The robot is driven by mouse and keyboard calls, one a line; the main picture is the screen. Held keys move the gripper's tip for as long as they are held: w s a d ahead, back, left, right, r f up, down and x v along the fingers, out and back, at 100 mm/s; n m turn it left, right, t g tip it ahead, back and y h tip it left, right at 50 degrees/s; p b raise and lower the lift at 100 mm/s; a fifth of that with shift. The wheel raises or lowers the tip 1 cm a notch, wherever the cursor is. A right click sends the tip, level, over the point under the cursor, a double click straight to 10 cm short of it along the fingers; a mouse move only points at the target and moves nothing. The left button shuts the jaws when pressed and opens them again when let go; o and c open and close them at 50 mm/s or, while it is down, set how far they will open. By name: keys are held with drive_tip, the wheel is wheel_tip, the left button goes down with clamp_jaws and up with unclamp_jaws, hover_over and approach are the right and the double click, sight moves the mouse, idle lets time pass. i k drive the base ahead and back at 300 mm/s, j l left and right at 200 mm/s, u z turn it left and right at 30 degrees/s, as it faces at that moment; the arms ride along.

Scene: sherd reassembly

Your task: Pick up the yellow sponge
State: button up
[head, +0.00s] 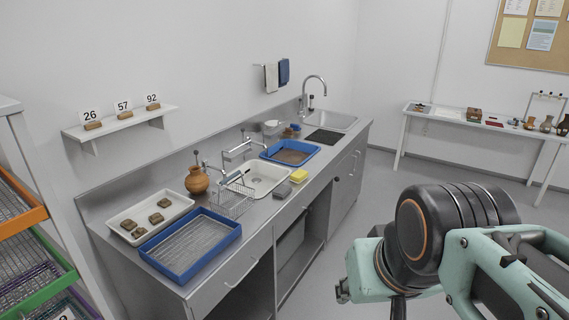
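The yellow sponge (298,176) lies on the steel counter (262,212) near its front edge, just right of the white sink basin. A grey block (283,189), perhaps another sponge, lies close beside it, nearer to me. My arm fills the lower right, in front of the floor and well apart from the sponge. I cannot make out the gripper's fingers in this view, and nothing touches the sponge.
A wire basket (233,201), a blue-rimmed tray (152,258) and a white tray of sherds (121,216) stand left on the counter. Taps (238,150) rise behind the basin. Another blue tray (312,148) is farther back. The floor before the counter is clear.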

sight(298, 177)
drive_tip(key=i+l, duration=0.2)
drive_tip(key=i, duration=0.3)
drive_tip(key=i+l, duration=0.2)
drive_tip(key=i, duration=0.3)
drive_tip(key=i+l+u, duration=0.1)
drive_tip(key=i, duration=0.35)
drive_tip(key=i+l, duration=0.35)
drive_tip(key=i, duration=0.15)
